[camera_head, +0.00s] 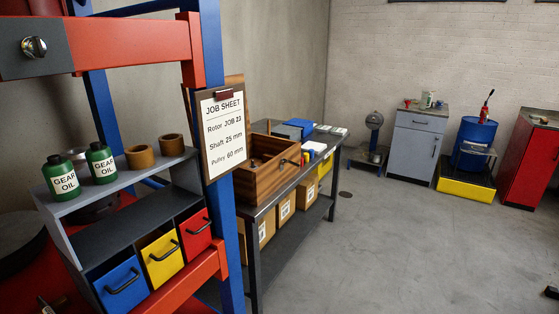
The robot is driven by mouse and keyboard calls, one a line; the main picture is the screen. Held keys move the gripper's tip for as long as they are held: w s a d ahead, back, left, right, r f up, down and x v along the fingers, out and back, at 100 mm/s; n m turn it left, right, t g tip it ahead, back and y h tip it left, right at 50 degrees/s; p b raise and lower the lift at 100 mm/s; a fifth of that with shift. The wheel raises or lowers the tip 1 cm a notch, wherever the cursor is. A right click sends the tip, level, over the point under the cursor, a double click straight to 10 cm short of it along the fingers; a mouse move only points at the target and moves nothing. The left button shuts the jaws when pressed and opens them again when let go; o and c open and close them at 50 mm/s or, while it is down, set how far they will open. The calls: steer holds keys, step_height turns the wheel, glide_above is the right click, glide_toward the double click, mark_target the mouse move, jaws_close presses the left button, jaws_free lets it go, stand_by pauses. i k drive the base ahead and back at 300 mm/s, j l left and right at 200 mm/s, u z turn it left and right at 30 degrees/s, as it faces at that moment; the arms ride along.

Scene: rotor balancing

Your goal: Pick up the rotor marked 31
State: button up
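I see no rotor marked 31 in the head view. A job sheet (224,130) on a clipboard hangs on the blue post and reads "Rotor JOB 23", "Shaft 25 mm", "Pulley 60 mm". My gripper is not in view. An open wooden box (262,182) stands on the dark metal bench; most of its inside is hidden.
At left, a red and blue frame (130,43) holds a grey shelf (75,200) with two green gear oil bottles (102,163) and coloured drawers (162,257). A grey cabinet (414,145), blue drum (472,145) and red cabinet (528,165) line the back. The floor (400,250) is mostly clear.

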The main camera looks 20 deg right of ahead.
mark_target(253, 167)
steer(key=i+l+z, duration=0.15)
steer(key=z, duration=0.25)
steer(key=i+l+z, duration=0.2)
steer(key=z, duration=0.15)
steer(key=i+l+z, duration=0.1)
steer(key=z, duration=0.3)
steer(key=i+z, duration=0.35)
steer(key=i+l+z, duration=0.15)
steer(key=i, duration=1.25)
steer(key=i+u, duration=0.3)
steer(key=i, duration=0.15)
steer(key=i+u, duration=0.3)
steer(key=i, duration=0.15)
steer(key=i+l+u, duration=0.2)
steer(key=i+u, duration=0.15)
steer(key=i+l+u, duration=0.3)
steer(key=i, duration=0.25)
steer(key=i+l+u, duration=0.15)
steer(key=u, duration=0.25)
steer(key=i+l+u, duration=0.25)
steer(key=u, duration=0.15)
steer(key=i+l+u, duration=0.25)
steer(key=u, duration=0.15)
steer(key=i+l+u, duration=0.15)
steer(key=l+u, duration=0.25)
steer(key=i+l+u, duration=0.1)
steer(key=l+u, duration=1.45)
steer(key=l, duration=0.1)
